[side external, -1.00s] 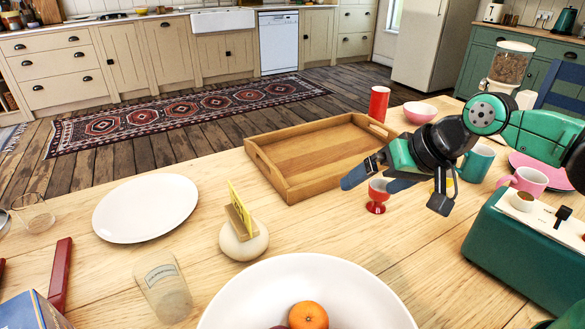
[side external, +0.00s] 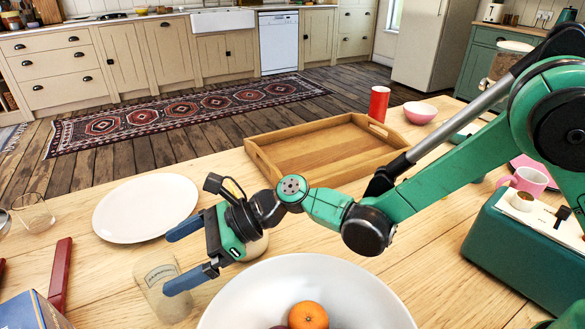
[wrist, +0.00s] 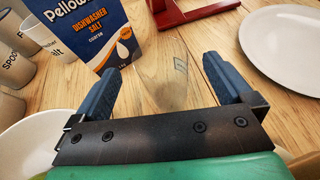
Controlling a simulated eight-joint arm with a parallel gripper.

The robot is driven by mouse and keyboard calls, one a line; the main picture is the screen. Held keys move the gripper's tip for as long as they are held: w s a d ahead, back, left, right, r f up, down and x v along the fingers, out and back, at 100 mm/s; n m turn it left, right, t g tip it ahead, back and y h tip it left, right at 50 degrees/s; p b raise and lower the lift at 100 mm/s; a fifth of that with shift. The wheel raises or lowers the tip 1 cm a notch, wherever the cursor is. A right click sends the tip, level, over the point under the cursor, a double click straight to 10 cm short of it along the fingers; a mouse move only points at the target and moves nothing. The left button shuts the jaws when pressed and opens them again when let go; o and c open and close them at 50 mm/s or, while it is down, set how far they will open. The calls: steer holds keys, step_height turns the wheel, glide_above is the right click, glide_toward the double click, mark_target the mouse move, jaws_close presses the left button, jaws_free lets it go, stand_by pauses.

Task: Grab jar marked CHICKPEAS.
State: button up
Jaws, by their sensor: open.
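A clear glass jar (side external: 155,277) with a pale label stands upright on the table, left of the white bowl, in the side view. The label's print is too small to read. My gripper (side external: 172,258) is open and low, its blue fingers pointing left at the jar. The nearer finger overlaps the jar's right part in the picture; I cannot tell if it touches. In the wrist view both fingers of my gripper (wrist: 160,72) are spread. Between them I see wood and faint pale marks, perhaps the clear jar; this is uncertain.
A white plate (side external: 147,208) lies behind the gripper. A white bowl (side external: 250,290) with an orange stands close at right. The blue dishwasher salt box (wrist: 82,38) and several labelled pots (wrist: 14,65) stand left in the wrist view. A red stand (wrist: 182,14) is ahead.

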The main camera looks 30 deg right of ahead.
mark_target(138, 277)
steer(key=x, duration=0.4)
steer(key=shift+a, duration=0.1)
jaws_close()
stand_by(0.3)
